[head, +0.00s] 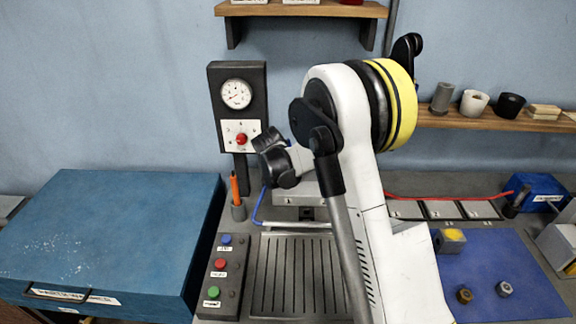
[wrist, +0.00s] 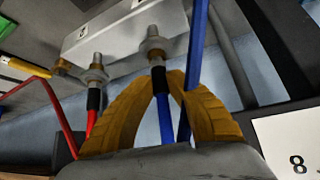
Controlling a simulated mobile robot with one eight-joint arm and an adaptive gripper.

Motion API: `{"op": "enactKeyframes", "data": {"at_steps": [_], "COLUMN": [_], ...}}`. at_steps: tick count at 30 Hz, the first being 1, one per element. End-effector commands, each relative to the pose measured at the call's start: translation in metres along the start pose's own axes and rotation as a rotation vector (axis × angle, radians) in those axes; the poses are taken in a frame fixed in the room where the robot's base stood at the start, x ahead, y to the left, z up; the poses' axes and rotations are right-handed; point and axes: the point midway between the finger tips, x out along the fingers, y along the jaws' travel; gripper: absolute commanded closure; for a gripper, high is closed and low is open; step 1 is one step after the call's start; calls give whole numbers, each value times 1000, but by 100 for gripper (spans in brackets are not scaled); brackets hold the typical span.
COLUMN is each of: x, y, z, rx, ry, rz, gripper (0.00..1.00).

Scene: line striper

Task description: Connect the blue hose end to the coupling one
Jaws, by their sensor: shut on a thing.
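In the wrist view my gripper (wrist: 165,82) has its yellow fingers shut on the blue hose end (wrist: 158,82), around its black sleeve. The sleeve lies in line with a metal coupling (wrist: 153,48) on a pale block (wrist: 120,28). They look to be touching or nearly so; I cannot tell if the end is seated. A second coupling (wrist: 95,72) to the left has a red hose (wrist: 91,122) on it. More of the blue hose runs upward right of the fingers. In the head view blue hose (head: 258,212) shows behind the grille; the fingertips cannot be made out there.
In the head view a button panel (head: 218,270) and slotted grille (head: 290,275) lie in front. A gauge post (head: 238,110) stands behind them. A blue case (head: 110,235) is at left, a blue mat (head: 490,280) with small parts at right. My arm hides the middle.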

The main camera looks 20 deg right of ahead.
Motion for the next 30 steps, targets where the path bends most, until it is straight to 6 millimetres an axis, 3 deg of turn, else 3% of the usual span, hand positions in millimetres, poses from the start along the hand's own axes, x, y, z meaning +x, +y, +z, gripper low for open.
{"op": "enactKeyframes", "data": {"at_steps": [6,7,8,9,15,17,30], "x": [5,4,4,4,4,4,-4], "y": [0,0,0,0,0,0,0], "z": [4,4,3,3,3,3,3], "rx": [0,0,0,0,0,0,-1], "ry": [0,0,0,0,0,0,0], "rz": [0,0,0,0,0,0,0], "gripper": [100,74,65,60,60,43,43]}}
